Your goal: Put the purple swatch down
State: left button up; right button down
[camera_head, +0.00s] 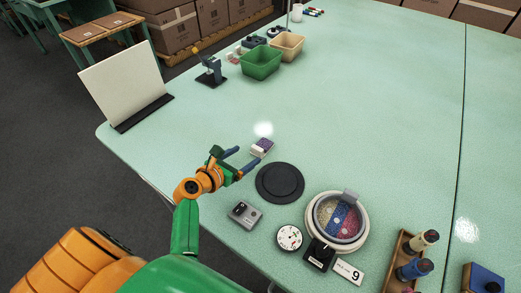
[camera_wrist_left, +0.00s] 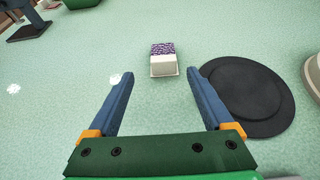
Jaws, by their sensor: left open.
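The purple swatch (camera_wrist_left: 163,49) is a small block with a speckled purple part and a white part. In the left wrist view it rests on the table ahead of the fingertips, midway between them in width. In the head view the swatch (camera_head: 262,147) lies just left of and beyond the black disc. My left gripper (camera_head: 244,162) is open, with its blue fingers spread and nothing between them. It also shows in the left wrist view (camera_wrist_left: 162,75), apart from the swatch. My right gripper is not in view.
A black round disc (camera_head: 280,182) lies right of the gripper. A grey box (camera_head: 244,214), a round dial (camera_head: 289,237), a bowl of coloured beads (camera_head: 337,218) and a rack of bottles (camera_head: 396,262) stand near the front. Green (camera_head: 261,62) and tan bins are far back. The middle table is clear.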

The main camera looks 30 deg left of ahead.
aim_at(256, 152)
pick_arm(q)
jog(key=x, duration=0.2)
jog(key=b+x, duration=0.1)
jog(key=x, duration=0.2)
jog(key=shift+s+d+f, duration=0.1)
jog(key=shift+d+f, duration=0.15)
jog(key=shift+r, duration=0.1)
jog(key=shift+c, duration=0.6)
jog(key=shift+s, duration=0.1)
grip_shut()
